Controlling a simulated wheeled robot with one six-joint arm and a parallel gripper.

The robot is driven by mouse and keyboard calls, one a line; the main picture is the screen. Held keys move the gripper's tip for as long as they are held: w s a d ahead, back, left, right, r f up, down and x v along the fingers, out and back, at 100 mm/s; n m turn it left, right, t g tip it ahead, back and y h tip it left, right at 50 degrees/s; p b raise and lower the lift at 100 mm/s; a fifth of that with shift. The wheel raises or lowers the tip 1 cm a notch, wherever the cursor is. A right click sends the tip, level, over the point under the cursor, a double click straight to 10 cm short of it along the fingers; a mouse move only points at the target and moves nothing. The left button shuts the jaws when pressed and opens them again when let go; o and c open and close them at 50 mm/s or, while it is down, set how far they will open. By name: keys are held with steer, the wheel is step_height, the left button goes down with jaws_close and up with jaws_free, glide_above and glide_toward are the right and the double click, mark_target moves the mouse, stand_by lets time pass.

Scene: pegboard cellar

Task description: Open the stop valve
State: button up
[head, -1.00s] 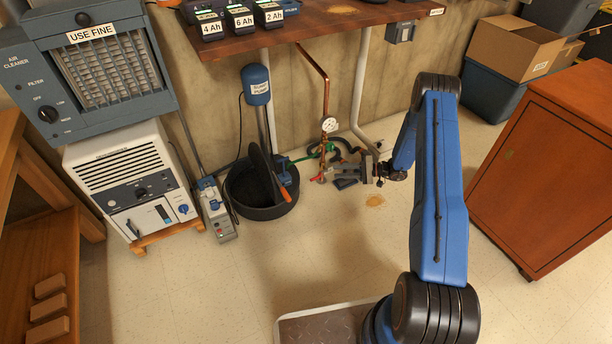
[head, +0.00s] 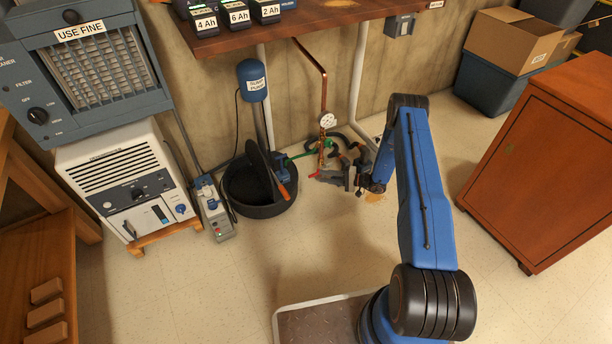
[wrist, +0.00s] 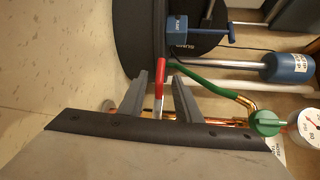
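The stop valve's red lever (head: 314,174) sits low on the copper pipe (head: 324,95) by the back wall. In the wrist view the red lever (wrist: 159,84) stands between my two grey fingers, with a gap visible on each side. My gripper (wrist: 162,88) is open around it and does not clamp it. In the head view my gripper (head: 338,180) is just right of the lever, low near the floor. The valve body is mostly hidden behind my gripper in the wrist view.
A pressure gauge (head: 327,121) and a green hose (head: 302,154) are close to the valve. The black sump basin (head: 255,207) with its blue pump stands to the left. A wooden cabinet (head: 545,165) is at right. The floor in front is clear.

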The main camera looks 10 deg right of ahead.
steer(key=x, duration=1)
steer(key=shift+a, duration=0.2)
steer(key=shift+w+f, duration=0.1)
jaws_close()
